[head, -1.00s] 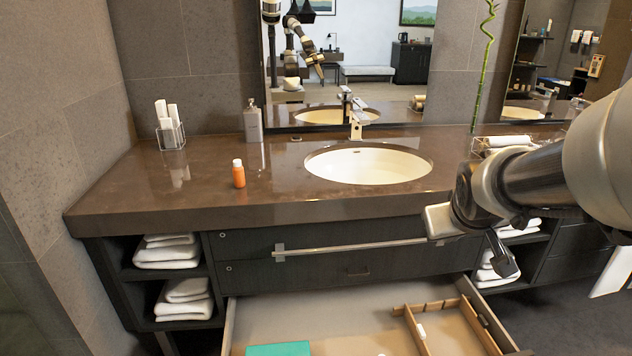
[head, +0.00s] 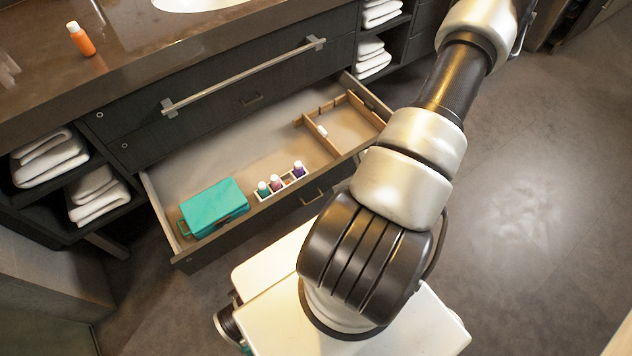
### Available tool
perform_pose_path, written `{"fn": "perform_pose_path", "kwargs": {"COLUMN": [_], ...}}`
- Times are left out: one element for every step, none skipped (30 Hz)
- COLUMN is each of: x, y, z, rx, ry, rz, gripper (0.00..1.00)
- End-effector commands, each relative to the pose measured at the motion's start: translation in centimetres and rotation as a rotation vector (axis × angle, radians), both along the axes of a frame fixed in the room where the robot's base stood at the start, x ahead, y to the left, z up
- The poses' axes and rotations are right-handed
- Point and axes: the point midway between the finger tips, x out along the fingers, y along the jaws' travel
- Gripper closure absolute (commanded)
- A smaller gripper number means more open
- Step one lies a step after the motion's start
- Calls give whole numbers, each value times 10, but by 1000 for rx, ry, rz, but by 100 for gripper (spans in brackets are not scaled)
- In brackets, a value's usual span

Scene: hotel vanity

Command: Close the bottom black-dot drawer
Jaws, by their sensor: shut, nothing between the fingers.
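The bottom drawer (head: 250,221) of the vanity is pulled well out below two shut dark drawer fronts. Its dark front faces me and has a small handle (head: 314,196). A black dot on it cannot be made out. Inside are a teal box (head: 214,207) at the front left, a small white rack of bottles (head: 283,184) near the front, and a wooden divider tray (head: 340,128) at the right. My arm rises from the base past the drawer's right front corner and partly hides it. My gripper is outside the view.
The shut upper drawer fronts carry a long bar handle (head: 243,77) and a small pull (head: 251,99). Open shelves with white towels (head: 48,157) flank the drawers. An orange bottle (head: 81,39) stands on the countertop (head: 130,30). The floor (head: 530,200) at the right is clear.

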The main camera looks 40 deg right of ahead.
Motion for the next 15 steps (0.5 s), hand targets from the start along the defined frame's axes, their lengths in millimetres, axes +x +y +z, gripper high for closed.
{"fn": "perform_pose_path", "kwargs": {"x": [1, 2, 5, 7, 9, 13, 15, 18, 23, 26, 29, 33, 36, 39, 43], "y": [3, 4, 6, 7, 10, 13, 15, 17, 21, 23, 25, 29, 32, 34, 36], "z": [-5, -7, -12, -16, -20, -26, -32, -37, -44, -50, -55, -62, -67, -72, -78], "rx": [4, 4, 3, 3, 4, 5, 4, 4, 5, 4, 4, 4, 4, 4, 2], "ry": [-3, -3, -2, -2, -1, -2, -1, 0, 0, 0, 1, 0, 0, 1, 1], "rz": [4, 5, 5, 5, 5, 3, 5, 3, 3, 3, 3, 3, 3, 3, 3], "gripper": [100, 100, 100, 100, 100, 100, 100, 100, 100, 100, 100, 100, 100, 100, 100]}}
